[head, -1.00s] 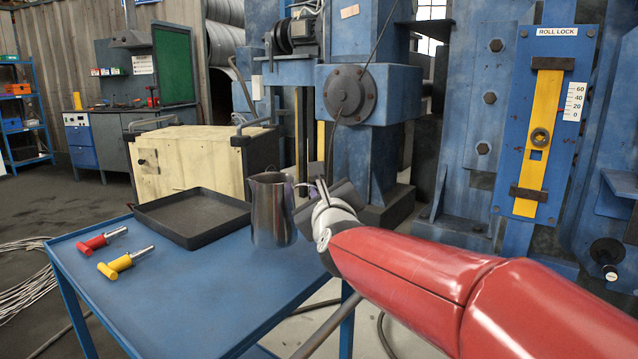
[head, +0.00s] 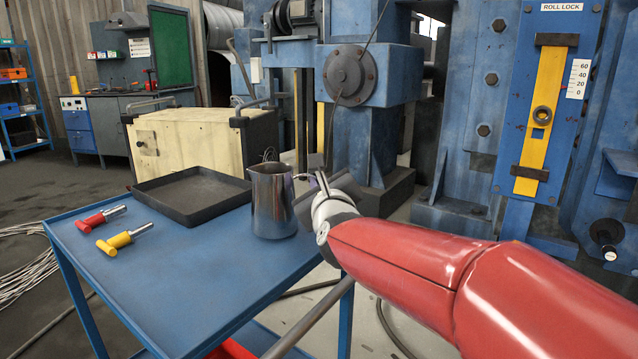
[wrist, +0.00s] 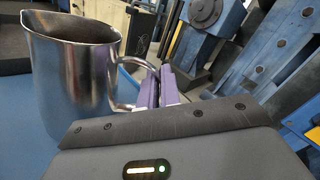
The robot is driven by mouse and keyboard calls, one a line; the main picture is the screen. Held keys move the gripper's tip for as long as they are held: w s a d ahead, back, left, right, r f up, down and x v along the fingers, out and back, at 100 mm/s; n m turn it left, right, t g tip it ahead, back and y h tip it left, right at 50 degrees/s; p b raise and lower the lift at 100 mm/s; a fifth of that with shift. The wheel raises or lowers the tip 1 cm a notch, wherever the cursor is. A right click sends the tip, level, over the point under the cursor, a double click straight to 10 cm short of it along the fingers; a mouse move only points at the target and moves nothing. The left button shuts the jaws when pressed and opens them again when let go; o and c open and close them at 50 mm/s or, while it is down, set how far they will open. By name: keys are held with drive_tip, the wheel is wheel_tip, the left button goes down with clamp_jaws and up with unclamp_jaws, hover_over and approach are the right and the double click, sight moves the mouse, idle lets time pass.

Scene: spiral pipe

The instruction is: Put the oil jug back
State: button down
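The oil jug (head: 272,202) is a shiny steel pitcher, upright at the right side of the blue table (head: 190,290). I cannot tell whether its base touches the tabletop. In the wrist view the jug (wrist: 78,85) fills the left, with its handle reaching right to my gripper (wrist: 158,88). The purple finger pads are close together on the handle. In the head view my gripper (head: 312,181) is just right of the jug, and its fingertips are small and partly hidden.
A dark empty tray (head: 195,194) lies left of the jug. A red-handled pin (head: 101,217) and a yellow-handled pin (head: 121,240) lie at the table's left. A cream cabinet (head: 205,145) stands behind. The table's front is clear.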

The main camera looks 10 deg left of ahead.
drive_tip(key=shift+f+b, duration=0.55)
drive_tip(key=shift+b, duration=0.2)
drive_tip(key=c, duration=1.5)
unclamp_jaws()
drive_tip(key=shift+c, duration=0.2)
drive_tip(key=b+v, duration=0.1)
drive_tip(key=v, duration=0.5)
drive_tip(key=shift+s+d, duration=0.15)
drive_tip(key=shift+s, duration=0.25)
drive_tip(key=shift+s+d, duration=0.15)
drive_tip(key=shift+s, duration=0.15)
drive_tip(key=s+d+f+n+g+h, duration=0.6)
drive_tip(key=s+d+f+n+g, duration=0.5)
drive_tip(key=s+d+f+n, duration=1.1)
drive_tip(key=s+d+n, duration=0.1)
drive_tip(key=n, duration=0.2)
drive_tip(key=shift+s+d+n+g, duration=0.2)
drive_tip(key=shift+s+n+g, duration=0.1)
drive_tip(key=shift+n, duration=0.1)
